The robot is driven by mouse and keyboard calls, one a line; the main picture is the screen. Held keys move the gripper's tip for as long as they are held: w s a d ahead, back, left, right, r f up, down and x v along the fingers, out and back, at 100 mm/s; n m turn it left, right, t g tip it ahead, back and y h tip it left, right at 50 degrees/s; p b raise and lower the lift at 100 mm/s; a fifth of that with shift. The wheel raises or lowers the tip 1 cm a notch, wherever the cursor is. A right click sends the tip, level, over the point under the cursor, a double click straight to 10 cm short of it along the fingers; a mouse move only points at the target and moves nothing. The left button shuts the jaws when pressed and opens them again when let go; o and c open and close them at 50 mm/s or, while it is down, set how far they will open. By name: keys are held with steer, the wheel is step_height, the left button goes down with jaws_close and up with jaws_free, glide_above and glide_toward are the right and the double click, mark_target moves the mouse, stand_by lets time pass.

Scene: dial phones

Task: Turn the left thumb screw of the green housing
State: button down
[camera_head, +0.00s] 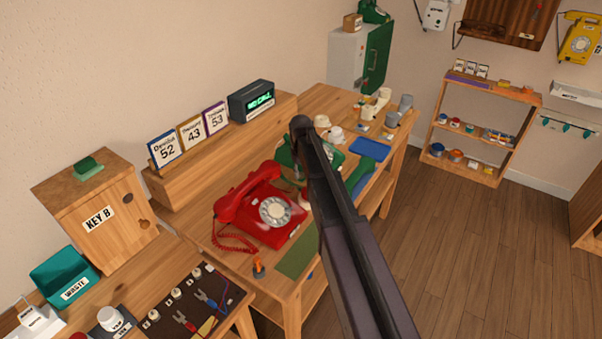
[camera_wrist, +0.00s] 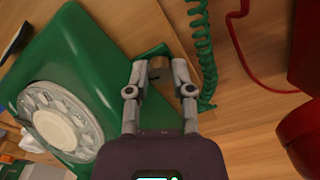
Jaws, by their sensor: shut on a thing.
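The green housing (camera_wrist: 85,75), a dial phone with a pale dial (camera_wrist: 62,122), fills the left of the wrist view. In the head view the green housing (camera_head: 291,158) is partly hidden behind my arm. My gripper (camera_wrist: 160,67) is at the housing's edge. My gripper's fingers are hidden in the head view.
A red dial phone (camera_head: 262,212) stands on the wooden table close by. A green coiled cord (camera_wrist: 203,50) runs right beside my gripper. Several cups, a blue tray (camera_head: 370,148) and a green mat (camera_head: 297,256) lie around. A display (camera_head: 251,101) reads "NO CALL".

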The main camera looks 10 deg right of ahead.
mark_target(301, 173)
steer(key=shift+c, duration=2.4)
jaws_free()
steer(key=shift+r, duration=0.15)
step_height(301, 173, up, 5)
steer(key=p, duration=0.5)
steer(key=shift+r+p, duration=0.1)
steer(key=shift+p, duration=0.2)
step_height(301, 173, up, 2)
steer(key=m+p, duration=0.2)
steer(key=m, duration=0.1)
steer(key=shift+r, duration=0.1)
step_height(301, 173, up, 6)
steer(key=m+p, duration=0.6)
steer(key=m, duration=0.3)
